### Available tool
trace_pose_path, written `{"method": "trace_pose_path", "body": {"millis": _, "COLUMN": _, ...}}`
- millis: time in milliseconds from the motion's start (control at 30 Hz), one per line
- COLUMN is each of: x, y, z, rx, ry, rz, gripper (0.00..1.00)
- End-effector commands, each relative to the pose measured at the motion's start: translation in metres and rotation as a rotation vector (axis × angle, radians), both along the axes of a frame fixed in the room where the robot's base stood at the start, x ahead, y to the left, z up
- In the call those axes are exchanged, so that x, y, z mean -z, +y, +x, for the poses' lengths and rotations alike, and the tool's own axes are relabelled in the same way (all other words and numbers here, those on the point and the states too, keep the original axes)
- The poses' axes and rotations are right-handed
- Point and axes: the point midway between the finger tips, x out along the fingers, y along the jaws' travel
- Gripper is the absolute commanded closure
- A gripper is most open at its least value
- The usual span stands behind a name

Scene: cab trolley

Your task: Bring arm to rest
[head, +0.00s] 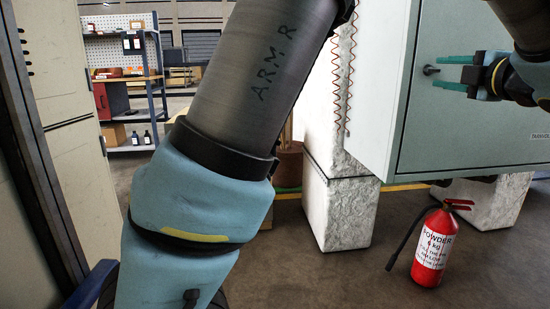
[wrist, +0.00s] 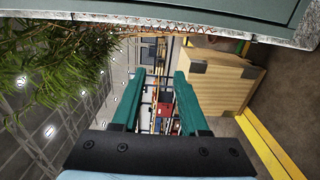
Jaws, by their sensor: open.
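My arm crosses the head view from lower left to the top, then comes back in at the upper right.
A red fire extinguisher (head: 433,247) stands on the floor below the cabinet. White stone blocks (head: 342,205) stand under the cabinet. A shelf unit (head: 125,85) is at the back left. A wooden crate (wrist: 222,77) and a leafy plant (wrist: 60,65) show in the wrist view.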

Motion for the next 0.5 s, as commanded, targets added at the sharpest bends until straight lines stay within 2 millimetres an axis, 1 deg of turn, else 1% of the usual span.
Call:
{"method": "trace_pose_path", "body": {"millis": 33, "x": 0.001, "y": 0.003, "z": 0.008, "rx": 0.011, "ry": -0.001, "rz": 0.015, "gripper": 0.56}}
{"method": "trace_pose_path", "body": {"millis": 267, "x": 0.004, "y": 0.009, "z": 0.037, "rx": 0.081, "ry": -0.005, "rz": 0.091, "gripper": 0.56}}
{"method": "trace_pose_path", "body": {"millis": 367, "x": 0.008, "y": 0.013, "z": 0.052, "rx": 0.122, "ry": -0.003, "rz": 0.140, "gripper": 0.56}}
{"method": "trace_pose_path", "body": {"millis": 500, "x": 0.017, "y": 0.023, "z": 0.077, "rx": 0.195, "ry": 0.009, "rz": 0.237, "gripper": 0.56}}
